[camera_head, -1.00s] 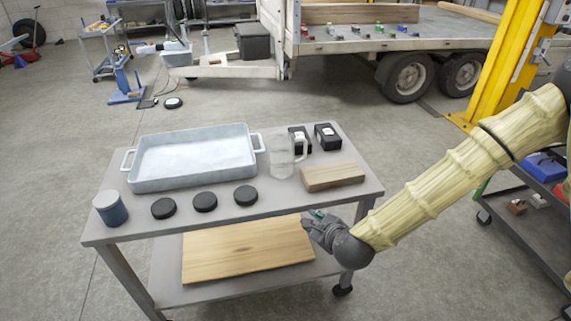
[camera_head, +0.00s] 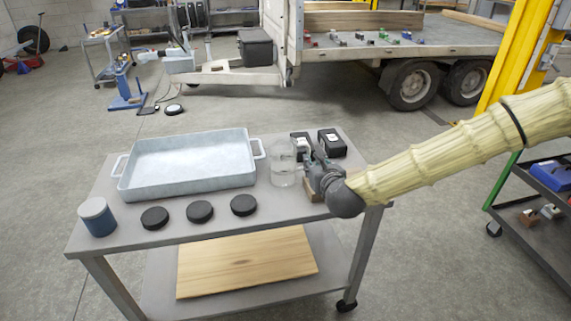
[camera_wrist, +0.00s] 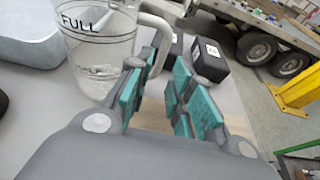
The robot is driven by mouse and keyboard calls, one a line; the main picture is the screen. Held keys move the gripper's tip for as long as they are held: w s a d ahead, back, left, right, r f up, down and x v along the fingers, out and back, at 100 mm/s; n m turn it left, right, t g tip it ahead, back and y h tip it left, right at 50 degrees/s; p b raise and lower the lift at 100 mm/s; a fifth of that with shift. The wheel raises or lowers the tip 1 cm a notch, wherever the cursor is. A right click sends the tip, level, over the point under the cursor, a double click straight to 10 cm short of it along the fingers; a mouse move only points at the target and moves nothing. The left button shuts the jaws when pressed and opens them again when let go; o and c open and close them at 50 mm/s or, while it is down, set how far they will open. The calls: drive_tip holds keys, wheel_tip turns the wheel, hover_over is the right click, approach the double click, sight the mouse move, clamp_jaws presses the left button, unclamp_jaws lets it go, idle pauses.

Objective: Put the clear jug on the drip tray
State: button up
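The clear jug (camera_head: 283,168) stands upright on the cart top, just right of the drip tray (camera_head: 187,183), a pale blue-grey rectangular pan with end handles. In the wrist view the jug (camera_wrist: 95,50) shows a "FULL" mark, with its handle (camera_wrist: 160,28) toward my gripper. My gripper (camera_head: 312,160) is at the jug's right side, close to the handle. In the wrist view my gripper (camera_wrist: 160,78) is open, its teal-padded fingers apart. The handle's lower part shows near the gap between the fingertips; whether it touches a finger I cannot tell.
A wooden block (camera_head: 313,190) lies partly hidden behind my gripper. Two black boxes (camera_head: 331,143) stand behind it. Several black discs (camera_head: 200,211) and a blue canister with a pale lid (camera_head: 97,217) line the cart's front. The tray looks empty.

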drive_tip(key=shift+r+x, duration=0.25)
drive_tip(key=shift+x, duration=0.9)
drive_tip(key=shift+r+x, duration=0.25)
drive_tip(key=shift+x, duration=0.9)
drive_tip(key=shift+w+a+f, duration=0.2)
drive_tip(key=shift+w, duration=0.4)
drive_tip(key=shift+c, duration=0.3)
clamp_jaws()
